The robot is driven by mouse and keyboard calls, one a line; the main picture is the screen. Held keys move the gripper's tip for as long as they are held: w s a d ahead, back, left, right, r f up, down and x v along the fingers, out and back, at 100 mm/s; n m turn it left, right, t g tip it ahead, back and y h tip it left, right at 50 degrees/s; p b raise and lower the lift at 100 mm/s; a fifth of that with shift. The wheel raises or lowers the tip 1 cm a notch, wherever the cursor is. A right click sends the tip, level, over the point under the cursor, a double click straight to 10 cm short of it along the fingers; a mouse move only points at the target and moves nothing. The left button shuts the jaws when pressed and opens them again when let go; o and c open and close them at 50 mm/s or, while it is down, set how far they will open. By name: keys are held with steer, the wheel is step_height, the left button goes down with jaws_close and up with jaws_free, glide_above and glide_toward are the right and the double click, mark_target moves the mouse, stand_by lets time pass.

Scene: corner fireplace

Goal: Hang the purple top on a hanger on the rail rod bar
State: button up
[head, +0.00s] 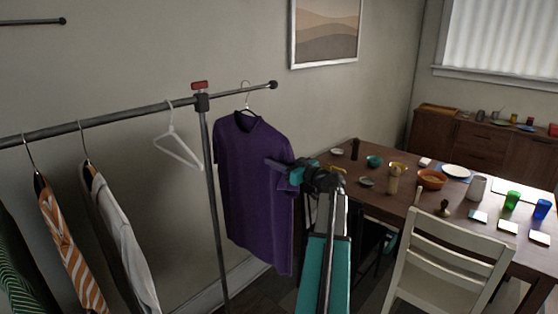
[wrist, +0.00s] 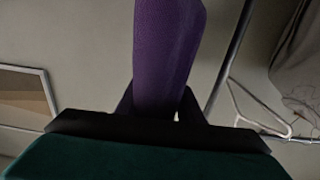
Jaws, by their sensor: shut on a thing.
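The purple top (head: 250,185) hangs upright on a hanger (head: 247,101) near the right end of the rail rod bar (head: 130,117). The hanger's hook overlaps the bar in the head view; I cannot tell whether it rests on it. My gripper (head: 300,175) is at the top's right sleeve and shut on the purple cloth. In the wrist view the purple top (wrist: 168,55) rises between my fingers (wrist: 158,105).
An empty white hanger (head: 178,146) and several garments, including an orange striped one (head: 72,240), hang left of the red-topped post (head: 201,92). A laid dining table (head: 400,198) and a white chair (head: 440,265) stand to the right. A picture (head: 325,30) hangs behind.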

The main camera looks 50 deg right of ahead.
steer(key=shift+w+d+f+b, duration=0.1)
steer(key=shift+w+f+b, duration=1)
steer(key=shift+w+f, duration=0.1)
stand_by(0.4)
steer(key=shift+s+r+b, duration=0.1)
steer(key=shift+s+b, duration=0.25)
steer(key=shift+b, duration=0.6)
stand_by(0.5)
stand_by(0.4)
steer(key=o, duration=1.3)
